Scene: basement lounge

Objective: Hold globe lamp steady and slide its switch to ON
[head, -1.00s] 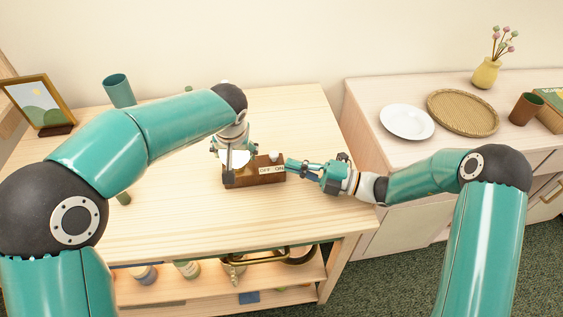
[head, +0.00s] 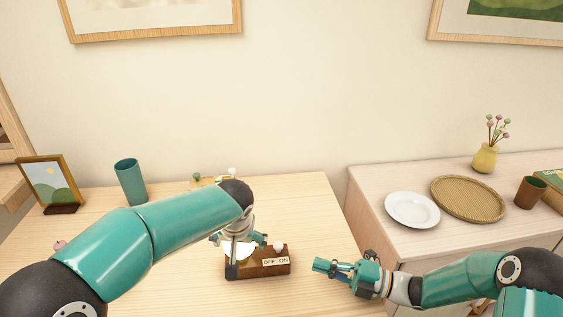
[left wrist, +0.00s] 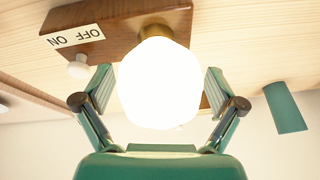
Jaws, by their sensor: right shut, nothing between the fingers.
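The globe lamp has a brown wooden base (head: 258,268) on the light wood table and a glowing white globe (left wrist: 160,80). My left gripper (left wrist: 160,92) has one finger on each side of the globe, with a thin gap visible on both sides. In the head view my left arm and gripper (head: 240,242) partly hide the globe. The white switch knob (head: 278,247) is at the ON end of the OFF/ON label (head: 276,262); the knob also shows beside ON in the left wrist view (left wrist: 78,65). My right gripper (head: 318,265) is shut and empty, right of the base and apart from it.
A teal cup (head: 130,182) and a picture frame (head: 48,184) stand at the table's left. A cabinet at right holds a white plate (head: 411,210), woven tray (head: 467,198), yellow vase (head: 485,158) and brown cup (head: 531,192).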

